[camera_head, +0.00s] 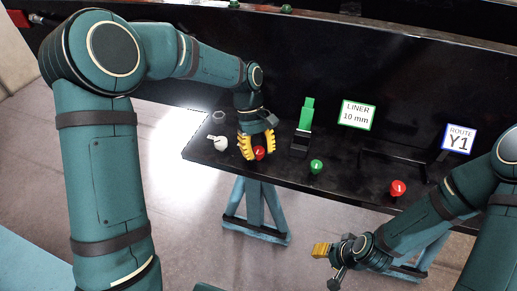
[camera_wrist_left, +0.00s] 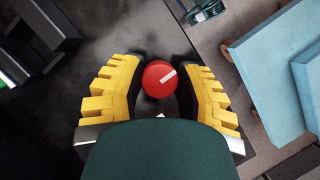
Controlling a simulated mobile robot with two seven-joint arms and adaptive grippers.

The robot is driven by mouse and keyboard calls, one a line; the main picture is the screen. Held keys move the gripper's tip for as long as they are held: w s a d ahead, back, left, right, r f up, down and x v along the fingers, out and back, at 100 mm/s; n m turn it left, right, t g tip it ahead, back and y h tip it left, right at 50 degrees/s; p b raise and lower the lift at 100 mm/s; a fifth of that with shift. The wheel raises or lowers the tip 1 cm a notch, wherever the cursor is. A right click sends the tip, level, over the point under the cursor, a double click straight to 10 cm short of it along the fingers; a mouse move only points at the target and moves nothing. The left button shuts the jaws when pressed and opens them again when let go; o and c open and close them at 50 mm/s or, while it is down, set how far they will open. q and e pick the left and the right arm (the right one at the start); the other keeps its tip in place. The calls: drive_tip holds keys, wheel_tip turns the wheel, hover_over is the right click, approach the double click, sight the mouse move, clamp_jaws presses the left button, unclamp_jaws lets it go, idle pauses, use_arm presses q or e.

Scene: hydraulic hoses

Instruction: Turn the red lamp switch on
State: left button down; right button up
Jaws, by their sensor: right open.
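A red round switch knob (camera_head: 259,154) with a white mark sits near the front edge of the black bench. In the left wrist view the knob (camera_wrist_left: 159,79) shows its white line slanting up to the right. My left gripper (camera_head: 258,147) points down over it, its yellow fingers (camera_wrist_left: 162,95) apart on either side; I cannot tell whether they touch it. A second red knob (camera_head: 398,188) sits further right on the bench edge. My right gripper (camera_head: 322,250) is open and low in front of the bench, away from both knobs.
A green knob (camera_head: 316,167) sits between the red ones. A white piece (camera_head: 217,143) lies left of my left gripper. Behind stand a green block on a black holder (camera_head: 306,115), a "LINER 10 mm" sign (camera_head: 357,114) and a "ROUTE Y1" sign (camera_head: 459,139). Blue trestles (camera_head: 257,212) support the bench.

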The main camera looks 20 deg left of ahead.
idle(0.4)
use_arm(q)
drive_tip(key=m+g+y+p, duration=0.1)
drive_tip(key=m+p, duration=0.1)
drive_tip(key=m, duration=0.1)
drive_tip(key=shift+p, duration=0.35)
drive_tip(key=m+y+p, duration=0.1)
drive_tip(key=m, duration=0.1)
drive_tip(key=m+p, duration=0.1)
drive_tip(key=m, duration=0.2)
drive_tip(key=shift+s+y, duration=0.1)
drive_tip(key=shift+y, duration=0.3)
drive_tip(key=m+y+p, duration=0.1)
drive_tip(key=m, duration=0.3)
drive_tip(key=shift+y, duration=0.3)
drive_tip(key=m+y, duration=0.1)
drive_tip(key=m, duration=0.2)
drive_tip(key=m+t+y, duration=0.1)
drive_tip(key=m, duration=0.1)
drive_tip(key=shift+f+m, duration=0.1)
drive_tip(key=shift+m, duration=0.3)
drive_tip(key=c, duration=0.6)
unclamp_jaws()
